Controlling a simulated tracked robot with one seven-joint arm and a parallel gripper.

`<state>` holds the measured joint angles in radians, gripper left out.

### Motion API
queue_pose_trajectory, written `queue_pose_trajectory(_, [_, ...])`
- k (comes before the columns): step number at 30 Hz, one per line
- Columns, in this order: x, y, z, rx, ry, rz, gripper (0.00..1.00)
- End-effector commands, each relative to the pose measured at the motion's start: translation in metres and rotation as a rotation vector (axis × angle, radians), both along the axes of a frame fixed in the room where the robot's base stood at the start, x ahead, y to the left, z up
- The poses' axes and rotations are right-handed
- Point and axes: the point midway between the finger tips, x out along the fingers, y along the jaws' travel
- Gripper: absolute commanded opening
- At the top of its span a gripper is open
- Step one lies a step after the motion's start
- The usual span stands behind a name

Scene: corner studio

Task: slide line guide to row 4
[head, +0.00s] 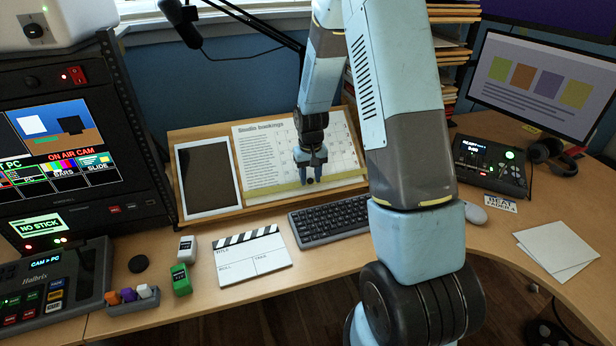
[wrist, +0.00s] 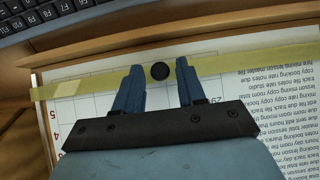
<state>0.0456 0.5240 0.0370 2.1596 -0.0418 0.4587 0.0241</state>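The line guide (wrist: 100,82) is a yellow, see-through strip with a round black knob (wrist: 160,71). It lies across the lower part of the "Studio bookings" sheet (head: 265,150), near the keyboard side; it also shows in the head view (head: 262,196). The sheet lies on a wooden sloped board (head: 214,216). My gripper (head: 311,176) is over the strip. In the wrist view my gripper (wrist: 160,66) is open, one finger on each side of the knob, with a small gap on both sides. Small red row figures show at the sheet's edge, one like a 5.
A dark tablet-like panel (head: 208,178) with a pale frame leans at the board's left. A keyboard (head: 330,218) and a clapperboard (head: 250,255) lie in front of the board. A microphone arm (head: 250,22) hangs behind. A mouse (head: 475,213) is at right.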

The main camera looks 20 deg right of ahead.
Motion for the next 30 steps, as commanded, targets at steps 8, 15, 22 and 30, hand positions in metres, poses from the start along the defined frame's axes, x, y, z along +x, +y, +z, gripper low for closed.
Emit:
queue_pose_trajectory(8, [0.0, 0.0, 0.0, 0.0, 0.0, 0.0, 0.12])
queue_pose_trajectory(15, [0.0, 0.0, 0.0, 0.0, 0.0, 0.001, 0.0])
queue_pose_trajectory(22, [0.0, 0.0, 0.0, 0.0, 0.0, 0.001, 0.0])
queue_pose_trajectory(30, [0.026, 0.0, 0.02, 0.0, -0.005, 0.001, 0.0])
